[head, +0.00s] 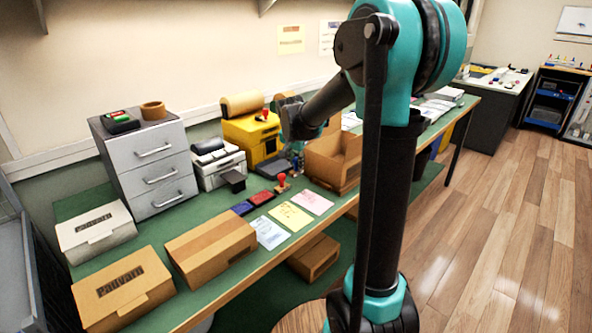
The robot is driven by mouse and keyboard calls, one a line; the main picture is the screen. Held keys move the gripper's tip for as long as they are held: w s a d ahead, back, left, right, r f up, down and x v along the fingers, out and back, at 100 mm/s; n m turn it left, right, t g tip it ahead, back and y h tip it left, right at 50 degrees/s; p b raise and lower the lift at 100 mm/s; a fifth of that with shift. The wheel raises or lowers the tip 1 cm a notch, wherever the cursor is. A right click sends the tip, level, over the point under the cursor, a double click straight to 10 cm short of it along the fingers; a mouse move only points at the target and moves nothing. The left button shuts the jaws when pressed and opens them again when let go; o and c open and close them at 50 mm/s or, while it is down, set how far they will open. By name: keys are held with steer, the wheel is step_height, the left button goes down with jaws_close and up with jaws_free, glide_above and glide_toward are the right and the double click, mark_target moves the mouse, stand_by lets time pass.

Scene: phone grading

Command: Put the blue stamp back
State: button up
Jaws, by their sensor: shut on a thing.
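My gripper (297,163) points down over the green table, between the yellow machine and the open cardboard box. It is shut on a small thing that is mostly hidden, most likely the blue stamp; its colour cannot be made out. No blue stamp shows clearly elsewhere. A red-handled stamp (281,183) stands upright on the table just in front of my gripper. A blue ink pad (243,208) and a dark red ink pad (262,197) lie side by side to its left. A dark grey flat object (270,168) lies behind the red stamp.
Blue, yellow (290,215) and pink (312,202) papers lie in front. The open cardboard box (325,163) stands close right of my gripper. The yellow machine (250,138) is behind left, with a red-handled object on top. A white printer-like device (218,165) and grey drawers (150,165) stand left.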

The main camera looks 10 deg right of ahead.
mark_target(296, 166)
steer(key=shift+f, duration=1.65)
steer(key=o, duration=0.9)
steer(key=shift+f, duration=0.1)
steer(key=v, duration=1.2)
